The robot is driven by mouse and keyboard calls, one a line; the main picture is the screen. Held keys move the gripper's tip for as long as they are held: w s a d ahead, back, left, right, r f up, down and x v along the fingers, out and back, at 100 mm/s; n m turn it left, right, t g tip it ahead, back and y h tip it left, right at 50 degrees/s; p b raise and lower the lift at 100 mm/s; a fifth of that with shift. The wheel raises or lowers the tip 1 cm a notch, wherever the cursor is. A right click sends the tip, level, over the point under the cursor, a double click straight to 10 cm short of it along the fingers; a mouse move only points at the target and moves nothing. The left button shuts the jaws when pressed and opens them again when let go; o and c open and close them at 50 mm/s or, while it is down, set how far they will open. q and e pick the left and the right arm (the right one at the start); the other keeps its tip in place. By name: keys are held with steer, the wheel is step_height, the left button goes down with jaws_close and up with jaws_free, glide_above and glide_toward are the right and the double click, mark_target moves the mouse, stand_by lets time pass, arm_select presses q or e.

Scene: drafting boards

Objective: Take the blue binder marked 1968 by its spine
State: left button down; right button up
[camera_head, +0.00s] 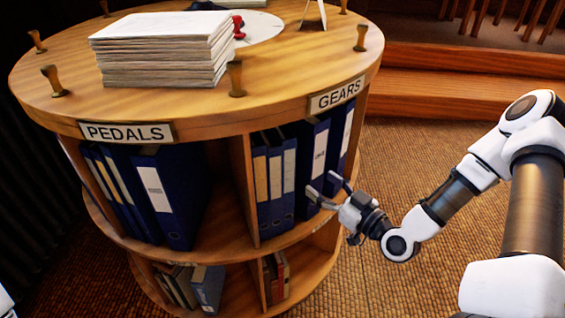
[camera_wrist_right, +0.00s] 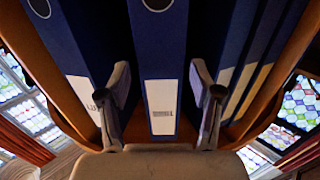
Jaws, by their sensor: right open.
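My right gripper (camera_head: 322,184) is open and empty in front of the GEARS compartment. In the right wrist view its two fingers (camera_wrist_right: 159,82) stand on either side of the spine of a blue binder (camera_wrist_right: 160,45) with a long white label. The same binder (camera_head: 313,168) stands upright on the upper shelf in the head view. Its label print is too small to read for certain. I cannot tell whether the fingers touch it. Another blue binder with a white label (camera_head: 346,130) stands to its right. My left gripper is not in view.
Several slimmer blue binders (camera_head: 275,180) stand left of it, beside a wooden divider (camera_head: 241,185). The round bookcase top (camera_head: 290,60) overhangs the shelf, with a GEARS plate (camera_head: 336,95) and a paper stack (camera_head: 160,50). The floor (camera_head: 400,150) at right is clear.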

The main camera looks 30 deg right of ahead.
steer(key=shift+w+a, duration=0.25)
steer(key=shift+w, duration=0.2)
steer(key=b+x, duration=0.2)
steer(key=x, duration=0.3)
steer(key=shift+d, duration=0.1)
steer(key=shift+w+r, duration=0.15)
steer(key=c, duration=1.1)
jaws_close()
steer(key=shift+r, duration=0.1)
